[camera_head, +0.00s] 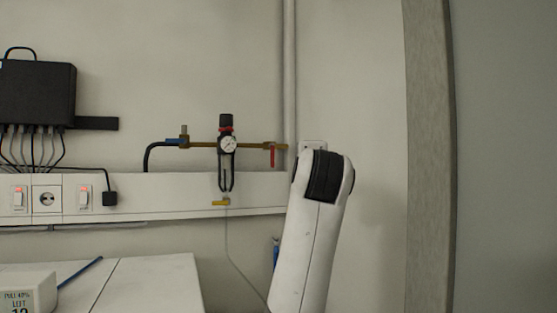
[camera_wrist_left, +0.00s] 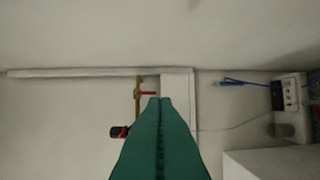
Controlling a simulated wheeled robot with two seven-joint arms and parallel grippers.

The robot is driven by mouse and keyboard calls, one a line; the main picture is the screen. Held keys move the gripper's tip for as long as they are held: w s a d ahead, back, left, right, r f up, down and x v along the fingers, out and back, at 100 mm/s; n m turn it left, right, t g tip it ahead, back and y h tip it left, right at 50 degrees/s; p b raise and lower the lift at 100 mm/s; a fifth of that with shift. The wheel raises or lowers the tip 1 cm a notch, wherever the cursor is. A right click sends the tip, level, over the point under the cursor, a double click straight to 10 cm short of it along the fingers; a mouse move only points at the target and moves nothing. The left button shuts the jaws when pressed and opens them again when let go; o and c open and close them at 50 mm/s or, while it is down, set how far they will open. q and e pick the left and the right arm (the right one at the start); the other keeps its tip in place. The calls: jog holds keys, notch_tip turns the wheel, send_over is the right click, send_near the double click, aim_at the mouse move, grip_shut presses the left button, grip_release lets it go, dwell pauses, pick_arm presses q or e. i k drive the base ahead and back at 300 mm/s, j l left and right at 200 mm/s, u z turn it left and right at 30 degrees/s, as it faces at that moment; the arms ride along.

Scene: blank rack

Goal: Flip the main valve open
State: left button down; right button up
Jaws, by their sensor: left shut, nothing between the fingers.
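A red lever handle (camera_head: 272,156) hangs straight down from the right end of a horizontal brass pipe (camera_head: 255,145), at right angles to it. The lever also shows in the left wrist view (camera_wrist_left: 148,93), turned sideways. My left gripper (camera_wrist_left: 160,99) has long green fingers pressed together with nothing between them. In that view its tips appear just beside the free end of the red lever; I cannot tell whether they touch. The left gripper does not show in the head view. My right gripper is in neither view.
A white trunking (camera_head: 160,196) with switches runs along the wall. A black box (camera_head: 38,94) hangs at left. A white arm link of mine (camera_head: 308,240) stands right of the pipe.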

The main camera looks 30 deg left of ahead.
aim_at(272, 145)
jog(key=i+j, duration=0.6)
jog(key=i, duration=0.15)
